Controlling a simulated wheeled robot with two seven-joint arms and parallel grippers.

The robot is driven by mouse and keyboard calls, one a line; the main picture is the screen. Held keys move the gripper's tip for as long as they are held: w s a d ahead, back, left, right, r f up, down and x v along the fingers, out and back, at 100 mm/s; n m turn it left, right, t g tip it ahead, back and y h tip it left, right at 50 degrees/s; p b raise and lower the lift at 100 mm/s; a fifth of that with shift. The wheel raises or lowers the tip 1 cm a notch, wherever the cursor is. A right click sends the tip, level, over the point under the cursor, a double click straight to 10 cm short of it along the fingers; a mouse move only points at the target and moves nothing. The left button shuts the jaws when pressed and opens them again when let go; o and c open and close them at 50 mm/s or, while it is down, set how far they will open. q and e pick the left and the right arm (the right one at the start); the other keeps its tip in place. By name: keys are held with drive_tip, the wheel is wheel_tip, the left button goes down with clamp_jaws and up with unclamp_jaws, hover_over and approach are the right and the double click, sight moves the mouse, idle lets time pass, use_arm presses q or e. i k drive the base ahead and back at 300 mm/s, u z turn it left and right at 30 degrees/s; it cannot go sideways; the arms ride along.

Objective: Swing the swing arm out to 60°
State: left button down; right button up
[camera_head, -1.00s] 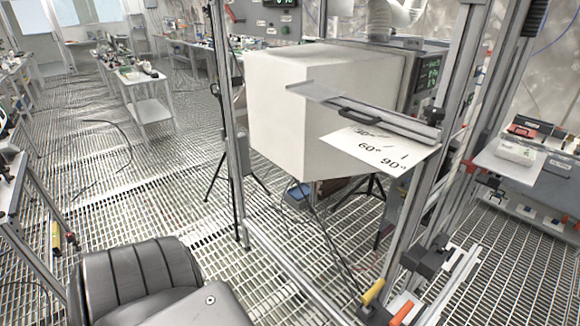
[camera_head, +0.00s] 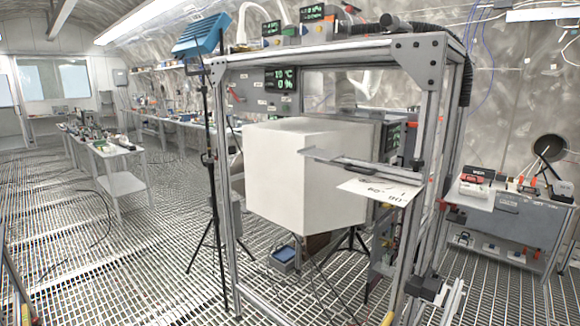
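The swing arm (camera_head: 350,161) is a flat grey metal bar on the right side of an aluminium frame. It points left from the right post, in front of a large white box (camera_head: 300,178). A dark handle runs along its near side. A white angle card (camera_head: 381,191) lies just below the arm; its printed marks are too small to read now. I cannot tell the arm's exact angle. Neither of my grippers shows in this view.
The aluminium frame (camera_head: 222,190) stands around the box. A tripod (camera_head: 210,205) stands at its left post. A grey workbench (camera_head: 505,215) is at the right, and a white table (camera_head: 115,170) at the left.

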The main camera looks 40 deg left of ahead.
sight(335, 158)
drive_tip(key=k, duration=0.55)
drive_tip(key=u, duration=0.9)
drive_tip(key=i, duration=1.35)
drive_tip(key=z, duration=0.7)
